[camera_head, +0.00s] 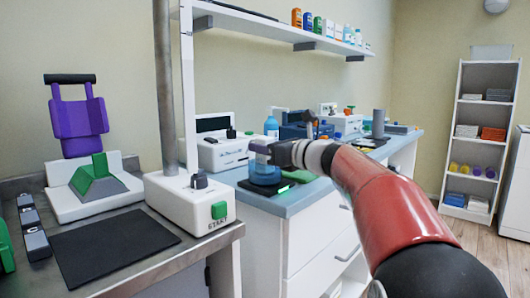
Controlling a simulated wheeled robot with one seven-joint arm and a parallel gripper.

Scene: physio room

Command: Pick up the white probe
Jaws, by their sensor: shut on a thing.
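My red arm reaches in from the lower right, and my gripper (268,155) is at its far end, over the near end of the blue-topped counter (298,200). The gripper is small and seen from behind and the side. It is shut on a small pale thing (258,146); its shape is mostly hidden, so I cannot tell for sure whether it is the white probe. A bluish, rounded thing (265,175) shows just below the gripper, beside a small green light. I cannot tell whether it touches the gripper. No other white probe can be made out.
A white START box (190,205) with a green button and a metal post stand at the left. A purple-backed device (78,125) and black mat (112,247) are on the grey bench. White machines (222,150) line the counter. A shelf unit (478,140) stands at right.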

